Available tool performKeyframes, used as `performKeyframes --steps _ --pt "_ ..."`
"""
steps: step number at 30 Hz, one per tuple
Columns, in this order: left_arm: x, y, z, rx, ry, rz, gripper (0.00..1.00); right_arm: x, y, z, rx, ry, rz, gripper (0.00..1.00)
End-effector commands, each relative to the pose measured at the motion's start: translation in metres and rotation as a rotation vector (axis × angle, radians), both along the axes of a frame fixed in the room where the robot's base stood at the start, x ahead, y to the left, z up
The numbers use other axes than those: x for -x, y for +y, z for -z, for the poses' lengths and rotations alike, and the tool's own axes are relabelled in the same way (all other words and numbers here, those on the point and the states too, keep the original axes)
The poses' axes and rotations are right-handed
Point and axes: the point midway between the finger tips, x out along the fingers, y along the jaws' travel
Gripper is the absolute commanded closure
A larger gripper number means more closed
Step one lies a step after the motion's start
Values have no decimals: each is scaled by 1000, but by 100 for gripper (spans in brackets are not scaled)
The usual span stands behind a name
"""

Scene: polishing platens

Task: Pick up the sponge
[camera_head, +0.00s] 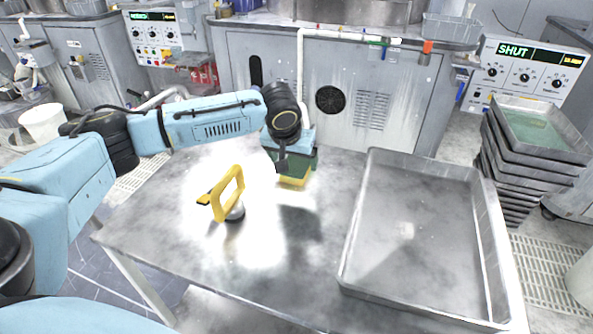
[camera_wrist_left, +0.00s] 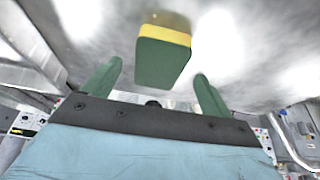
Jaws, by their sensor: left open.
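The sponge (camera_head: 294,182) is a green and yellow block on the metal table, near its back edge, partly hidden behind my left gripper in the head view. My left gripper (camera_head: 291,164) is just above it, pointing down. In the left wrist view the sponge (camera_wrist_left: 164,58) shows between and a little beyond the two green fingers of the left gripper (camera_wrist_left: 158,76). The fingers are open, with a gap on each side of the sponge. My right gripper is not in view.
A yellow-handled tool (camera_head: 229,195) with a round grey base stands on the table (camera_head: 180,235), left of the sponge. A large empty metal tray (camera_head: 356,220) covers the table's right side. Stacked trays (camera_head: 512,165) stand beyond it. The table's front middle is clear.

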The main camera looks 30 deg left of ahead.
Motion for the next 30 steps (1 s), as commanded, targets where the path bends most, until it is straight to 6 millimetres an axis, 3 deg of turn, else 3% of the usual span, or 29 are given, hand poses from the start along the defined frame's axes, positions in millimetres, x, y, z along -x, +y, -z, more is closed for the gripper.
performKeyframes --steps 6,15,26,30 --pt "-8 1 22 0 0 0 15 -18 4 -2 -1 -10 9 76" --pt "-9 1 24 0 0 1 15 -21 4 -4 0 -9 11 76" --pt "-9 1 24 0 0 0 61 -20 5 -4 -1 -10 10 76" --pt "-9 1 24 0 0 0 67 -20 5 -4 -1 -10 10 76"
